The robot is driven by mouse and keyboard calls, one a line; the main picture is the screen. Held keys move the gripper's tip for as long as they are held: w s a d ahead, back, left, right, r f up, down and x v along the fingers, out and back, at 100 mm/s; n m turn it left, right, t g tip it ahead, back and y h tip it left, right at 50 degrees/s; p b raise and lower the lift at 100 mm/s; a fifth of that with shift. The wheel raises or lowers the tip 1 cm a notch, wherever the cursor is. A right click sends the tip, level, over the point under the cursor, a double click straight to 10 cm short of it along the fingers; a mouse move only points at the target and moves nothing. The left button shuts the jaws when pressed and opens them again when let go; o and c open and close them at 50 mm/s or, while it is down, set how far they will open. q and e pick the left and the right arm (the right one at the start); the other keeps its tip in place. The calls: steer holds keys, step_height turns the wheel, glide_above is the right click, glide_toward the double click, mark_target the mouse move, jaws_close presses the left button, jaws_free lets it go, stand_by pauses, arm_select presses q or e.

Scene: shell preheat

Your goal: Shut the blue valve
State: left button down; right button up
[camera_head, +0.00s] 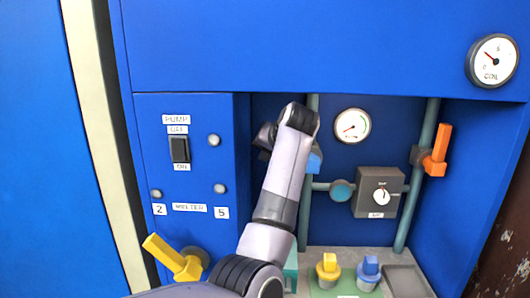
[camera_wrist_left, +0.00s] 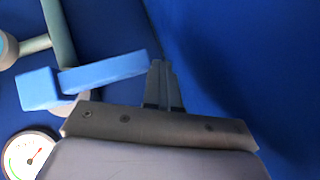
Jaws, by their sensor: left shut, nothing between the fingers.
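The blue valve's handle (camera_head: 314,161) shows only as a small piece beside my left wrist in the head view; my arm hides the rest. In the left wrist view the blue handle (camera_wrist_left: 100,72) is a long bar with a block at its left end, in front of a grey-green pipe. My left gripper (camera_wrist_left: 162,68) is shut and empty, with its fingers at the right end of the bar. I cannot tell whether they touch it. In the head view the gripper (camera_head: 264,137) is mostly hidden behind my wrist. My right gripper is out of view.
An orange valve handle (camera_head: 437,150) stands upright on the right pipe, and a yellow handle (camera_head: 172,257) tilts at lower left. A grey box with a dial (camera_head: 380,192) and a gauge (camera_head: 352,125) sit in the recess. Yellow (camera_head: 328,267) and blue (camera_head: 369,269) knobs stand below.

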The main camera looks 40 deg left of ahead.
arm_select(q)
steer(key=shift+w+d, duration=0.25)
steer(key=shift+d, duration=0.4)
steer(key=v, duration=0.6)
steer(key=shift+s+a+r+b, duration=0.2)
steer(key=shift+s+r+b, duration=0.2)
steer(key=shift+s+b, duration=0.1)
steer(key=shift+f, duration=0.1)
